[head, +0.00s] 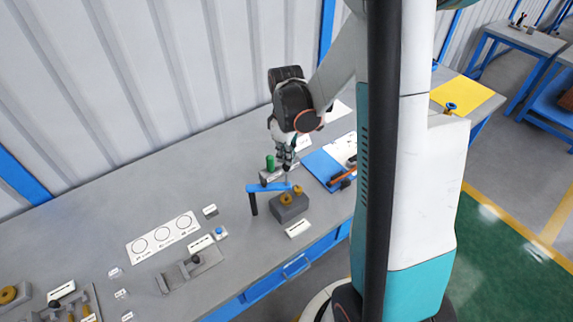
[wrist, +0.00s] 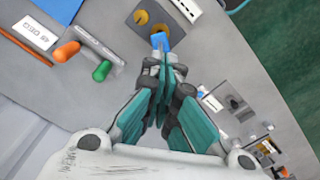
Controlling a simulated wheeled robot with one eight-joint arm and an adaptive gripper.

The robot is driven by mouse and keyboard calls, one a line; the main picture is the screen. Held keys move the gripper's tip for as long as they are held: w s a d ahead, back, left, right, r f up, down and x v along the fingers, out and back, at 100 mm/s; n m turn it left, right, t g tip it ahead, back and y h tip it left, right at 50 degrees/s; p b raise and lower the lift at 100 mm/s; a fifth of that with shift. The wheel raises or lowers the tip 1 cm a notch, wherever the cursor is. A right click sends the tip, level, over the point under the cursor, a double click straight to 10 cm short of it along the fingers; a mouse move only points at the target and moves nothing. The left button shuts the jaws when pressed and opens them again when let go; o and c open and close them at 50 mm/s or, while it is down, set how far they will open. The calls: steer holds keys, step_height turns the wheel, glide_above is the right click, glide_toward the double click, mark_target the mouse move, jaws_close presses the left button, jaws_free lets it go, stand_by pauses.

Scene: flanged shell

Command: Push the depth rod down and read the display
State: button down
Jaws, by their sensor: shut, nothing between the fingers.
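My gripper (head: 287,166) is shut and empty, pointing down above a blue bar (head: 262,188). The bar has a dark upright leg (head: 253,204) at its left end and sits behind a grey block (head: 291,210) with brass-coloured round parts (head: 286,197). A thin upright line under the fingertips may be the depth rod; I cannot tell whether they touch. In the wrist view the closed fingers (wrist: 163,62) reach towards the blue piece (wrist: 160,41), with the grey block (wrist: 140,18) just beyond. They hide much of the bar. No display reading is legible.
A green-handled piece (head: 270,162) stands close behind the bar; it also shows in the wrist view (wrist: 102,71), beside an orange handle (wrist: 66,51). A blue mat (head: 322,168) lies to the right. A white card with circles (head: 163,238) and a grey fixture (head: 190,270) lie left.

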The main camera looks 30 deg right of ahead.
mark_target(286, 168)
steer(key=shift+f+b, duration=3.25)
steer(key=shift+f, duration=0.5)
steer(key=shift+r, duration=0.2)
steer(key=shift+r+p, duration=0.65)
steer(key=shift+r, duration=0.2)
